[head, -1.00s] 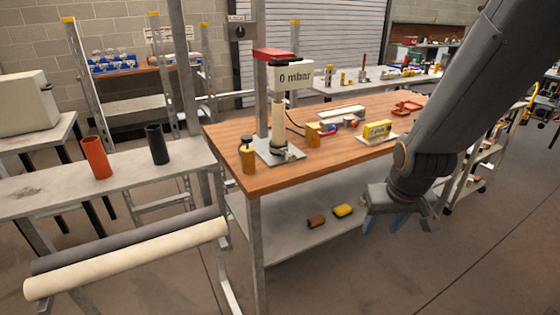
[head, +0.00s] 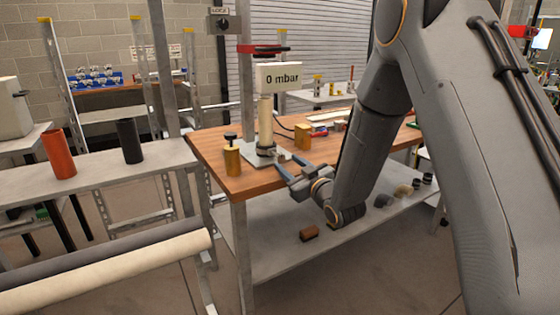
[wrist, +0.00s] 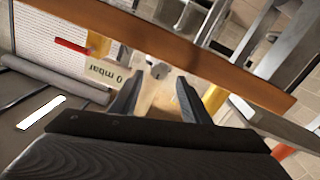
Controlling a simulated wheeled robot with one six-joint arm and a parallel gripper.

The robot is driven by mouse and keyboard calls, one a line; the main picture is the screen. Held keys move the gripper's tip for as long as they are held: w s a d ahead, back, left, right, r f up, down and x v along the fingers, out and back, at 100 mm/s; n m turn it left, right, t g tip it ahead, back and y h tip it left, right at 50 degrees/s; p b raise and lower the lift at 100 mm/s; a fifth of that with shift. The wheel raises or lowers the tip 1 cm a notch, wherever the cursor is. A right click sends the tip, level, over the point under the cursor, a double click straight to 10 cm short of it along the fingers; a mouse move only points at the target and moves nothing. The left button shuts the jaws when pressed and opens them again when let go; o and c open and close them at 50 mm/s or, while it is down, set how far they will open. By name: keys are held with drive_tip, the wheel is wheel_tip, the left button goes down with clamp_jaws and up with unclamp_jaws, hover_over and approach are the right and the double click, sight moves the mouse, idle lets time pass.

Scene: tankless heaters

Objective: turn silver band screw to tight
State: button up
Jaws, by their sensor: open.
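A pale upright tube (head: 265,122) stands on a grey plate (head: 251,158) on the wooden bench, with a dark and silver band (head: 265,150) around its foot. The band's screw is too small to make out surely in the head view. My gripper (head: 287,163) is open just right of the tube's foot, fingers pointing toward it. In the wrist view my gripper (wrist: 158,80) has its fingers apart, and a small grey round part (wrist: 160,68) shows between their tips. I cannot tell if it is the screw. I see nothing held.
A "0 mbar" display (head: 280,77) is beside the tube's top, below a red part (head: 262,49). A brass cylinder with a black knob (head: 232,158) stands left on the wooden bench (head: 222,182). A yellow block (head: 302,136) is behind my gripper.

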sight(282, 158)
drive_tip(key=x, duration=0.6)
drive_tip(key=shift+w+a+p, duration=0.15)
drive_tip(key=shift+w+p, duration=0.15)
drive_tip(key=shift+w, duration=0.05)
drive_tip(key=shift+c, duration=0.4)
drive_tip(key=c, duration=0.9)
drive_tip(key=shift+c, duration=0.2)
drive_tip(key=shift+m, duration=0.4)
drive_tip(key=m, duration=0.2)
drive_tip(key=shift+m, duration=2.3)
drive_tip(key=shift+w, duration=0.1)
